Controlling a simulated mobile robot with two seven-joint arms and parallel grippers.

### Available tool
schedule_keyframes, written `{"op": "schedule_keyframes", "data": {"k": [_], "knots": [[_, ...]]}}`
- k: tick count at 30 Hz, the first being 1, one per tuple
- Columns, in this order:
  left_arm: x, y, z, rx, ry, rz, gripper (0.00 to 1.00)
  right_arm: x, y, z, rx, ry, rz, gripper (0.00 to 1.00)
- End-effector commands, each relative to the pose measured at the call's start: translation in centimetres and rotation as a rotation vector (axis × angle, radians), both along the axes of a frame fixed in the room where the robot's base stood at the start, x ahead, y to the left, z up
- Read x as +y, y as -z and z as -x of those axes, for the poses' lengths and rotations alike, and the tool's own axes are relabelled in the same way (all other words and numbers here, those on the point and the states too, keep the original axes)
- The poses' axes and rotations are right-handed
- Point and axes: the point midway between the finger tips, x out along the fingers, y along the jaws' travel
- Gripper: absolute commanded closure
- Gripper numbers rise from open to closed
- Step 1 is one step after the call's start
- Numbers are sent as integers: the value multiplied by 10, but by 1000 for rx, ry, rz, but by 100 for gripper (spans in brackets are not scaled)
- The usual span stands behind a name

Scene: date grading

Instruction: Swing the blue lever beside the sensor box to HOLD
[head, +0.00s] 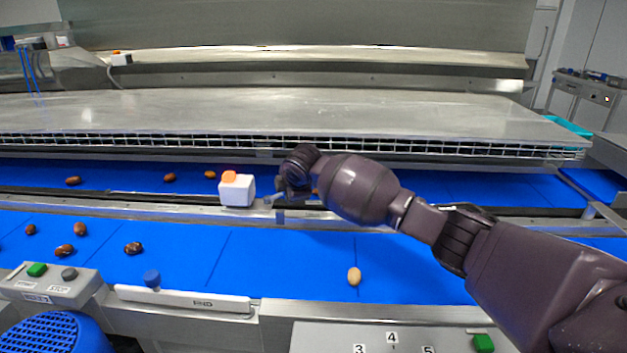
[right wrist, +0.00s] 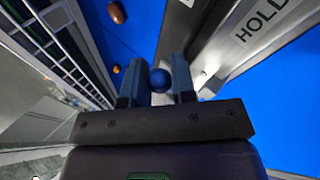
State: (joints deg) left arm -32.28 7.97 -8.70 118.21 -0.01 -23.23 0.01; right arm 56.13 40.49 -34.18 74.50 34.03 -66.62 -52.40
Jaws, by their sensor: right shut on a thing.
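The white sensor box (head: 237,191) with an orange top stands on the metal rail between the two blue belts in the head view. My right gripper (head: 274,198) reaches in from the right and is just right of the box. In the right wrist view the round blue knob of the lever (right wrist: 160,80) sits between the two fingers, which are shut on it. A plate with the word HOLD (right wrist: 262,22) lies to the upper right of the knob. The lever's arm is mostly hidden by the gripper. My left gripper is not in view.
Several brown dates (head: 133,248) lie on the belts at left, and a pale one (head: 354,276) lies on the near belt (head: 290,262). Another blue knob (head: 152,278) stands on the near rail. A wide metal cover (head: 270,112) overhangs behind the far belt.

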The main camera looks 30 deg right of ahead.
Motion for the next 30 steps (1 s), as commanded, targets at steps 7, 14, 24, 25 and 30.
{"op": "schedule_keyframes", "data": {"k": [7, 14, 24, 25, 30], "knots": [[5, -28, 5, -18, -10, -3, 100, 20, -9, 8, -1, 202, 0, 100], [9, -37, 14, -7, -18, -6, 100, 27, -4, 14, 2, 355, -1, 100], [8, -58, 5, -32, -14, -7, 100, 32, 1, 19, 4, 469, -1, 100], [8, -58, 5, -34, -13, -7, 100, 32, 1, 19, 6, 473, -1, 100], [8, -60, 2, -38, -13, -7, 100, 32, 2, 19, 5, 484, -1, 100]]}}
